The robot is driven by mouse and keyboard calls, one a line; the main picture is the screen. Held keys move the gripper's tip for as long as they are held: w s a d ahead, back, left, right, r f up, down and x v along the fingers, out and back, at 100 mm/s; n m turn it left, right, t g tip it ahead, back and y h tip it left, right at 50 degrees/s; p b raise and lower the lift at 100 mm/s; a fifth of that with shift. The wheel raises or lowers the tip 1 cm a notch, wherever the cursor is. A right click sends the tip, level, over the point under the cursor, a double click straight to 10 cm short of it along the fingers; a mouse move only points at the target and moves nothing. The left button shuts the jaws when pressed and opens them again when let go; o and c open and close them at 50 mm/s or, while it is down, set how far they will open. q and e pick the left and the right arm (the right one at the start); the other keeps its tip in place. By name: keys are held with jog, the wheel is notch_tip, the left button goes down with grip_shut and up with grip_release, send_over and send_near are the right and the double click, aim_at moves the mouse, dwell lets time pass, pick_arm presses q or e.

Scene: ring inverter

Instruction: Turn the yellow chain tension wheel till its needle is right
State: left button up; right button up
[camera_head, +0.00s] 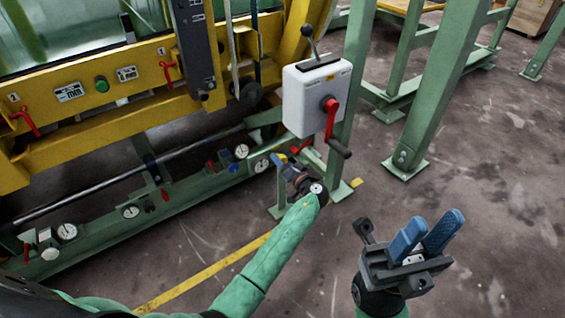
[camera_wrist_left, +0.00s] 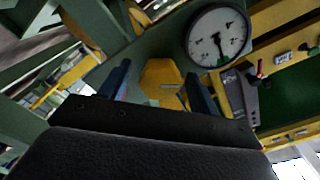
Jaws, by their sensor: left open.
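The yellow wheel (camera_wrist_left: 160,82) shows in the left wrist view, between the two blue fingers of my open left gripper (camera_wrist_left: 158,88). I cannot tell whether the fingers touch it. A round white dial (camera_wrist_left: 218,37) sits just beyond it to the upper right, its dark needle pointing down in that picture. In the head view my left gripper (camera_head: 281,160) is at the right end of the green lower beam, and it hides most of the wheel. A white dial (camera_head: 262,164) shows just left of it. My right gripper (camera_head: 426,234) is open and empty over the floor.
A grey-white control box (camera_head: 316,98) with a red crank (camera_head: 331,118) stands close above my left gripper. Several other dials, such as one (camera_head: 66,231), line the green beam (camera_head: 110,228). Green posts (camera_head: 436,80) stand at the right. The floor (camera_head: 490,200) around my right gripper is clear.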

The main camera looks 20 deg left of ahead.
pick_arm(q)
jog(key=shift+s+d, duration=0.1)
jog(key=p+v, duration=0.1)
jog(key=v, duration=0.6)
jog(key=shift+s+d, duration=0.15)
jog(key=shift+d, duration=0.05)
